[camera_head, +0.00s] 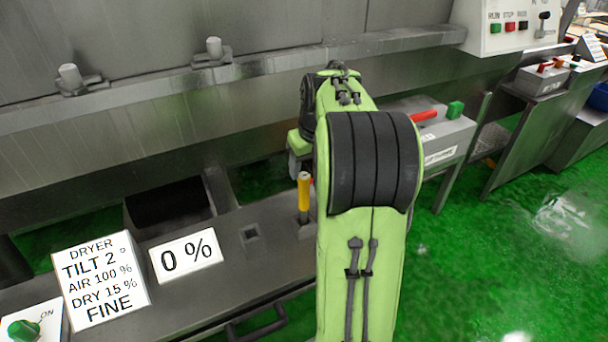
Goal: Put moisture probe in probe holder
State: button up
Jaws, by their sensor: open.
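A yellow-handled rod, which looks like the moisture probe (304,192), stands upright at the bench, just left of my green arm. Its dark lower part meets a small dark block on the bench. A small square socket (250,234) lies on the bench to its left; I cannot tell whether this or the block is the probe holder. My gripper (295,168) is mostly hidden behind my arm, just above and beside the yellow handle. It is open, and its fingertips are not clear.
A sign with dryer settings (105,280) and a 0 % display (186,257) stand on the bench at left. An open dark bin (168,205) lies behind. A grey box with a red lever (440,140) stands right of my arm. The green floor at right is clear.

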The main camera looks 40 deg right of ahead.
jog(key=s+a+r+n+t, duration=0.1)
jog(key=s+a+r, duration=0.25)
jog(key=a, duration=0.65)
jog(key=s+a+r+n, duration=0.1)
jog(key=s+a+r, duration=0.25)
jog(key=a, duration=0.55)
jog(key=s+a+f, duration=0.2)
jog(key=s+a, duration=0.1)
jog(key=s, duration=0.2)
jog(key=s+a+f+n+t+y, duration=0.1)
jog(key=s+a+f, duration=0.1)
jog(key=s, duration=0.4)
jog(key=shift+a+f+t, duration=0.3)
jog(key=shift+a+f, duration=0.1)
jog(key=shift+a, duration=0.4)
jog(key=shift+r, duration=0.1)
jog(key=shift+r+p, duration=0.9)
jog(key=shift+p, duration=0.2)
